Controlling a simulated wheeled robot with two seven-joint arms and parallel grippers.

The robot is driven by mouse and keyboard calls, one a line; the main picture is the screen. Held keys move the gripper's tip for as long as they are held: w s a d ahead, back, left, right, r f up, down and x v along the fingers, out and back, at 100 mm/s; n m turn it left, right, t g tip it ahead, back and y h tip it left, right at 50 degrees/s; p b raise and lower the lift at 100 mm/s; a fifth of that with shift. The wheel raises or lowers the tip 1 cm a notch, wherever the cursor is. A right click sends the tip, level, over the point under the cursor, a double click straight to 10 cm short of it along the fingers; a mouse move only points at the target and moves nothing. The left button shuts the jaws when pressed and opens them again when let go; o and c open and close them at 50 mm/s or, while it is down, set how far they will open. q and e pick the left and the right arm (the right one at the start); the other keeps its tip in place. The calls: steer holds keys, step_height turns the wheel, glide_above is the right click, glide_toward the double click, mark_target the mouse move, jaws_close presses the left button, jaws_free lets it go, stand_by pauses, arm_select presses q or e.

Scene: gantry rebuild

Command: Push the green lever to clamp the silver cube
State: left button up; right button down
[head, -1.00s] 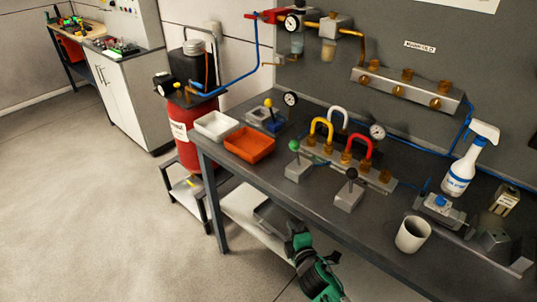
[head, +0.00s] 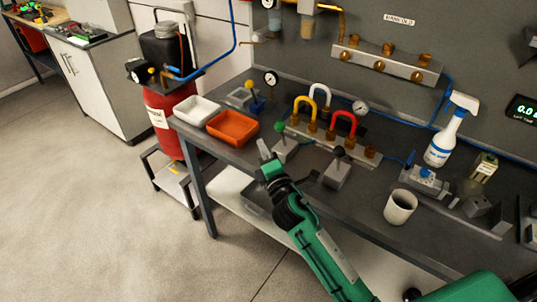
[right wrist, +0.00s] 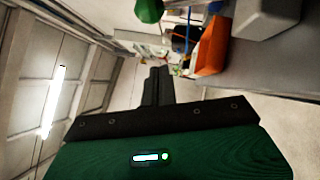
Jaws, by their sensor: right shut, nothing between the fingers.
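The green lever (head: 280,127) has a round green knob on a thin stem. It stands upright on a small grey block (head: 285,149) near the front edge of the bench. My right gripper (head: 263,148) is shut and empty, just left of that block and lower than the knob. I cannot tell whether it touches the block. I cannot pick out the silver cube for sure. My left gripper is not in view.
An orange tray (head: 232,128) and a white tray (head: 195,108) lie left of the lever. A white cup (head: 400,207) and spray bottle (head: 439,145) stand farther right.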

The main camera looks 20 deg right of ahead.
mark_target(282, 135)
steer(key=w+d, duration=0.1)
steer(key=w+d+r+p, duration=0.1)
steer(key=w+d+p, duration=0.1)
steer(key=shift+w+d+r, duration=0.2)
steer(key=shift+r, duration=0.1)
stand_by(0.4)
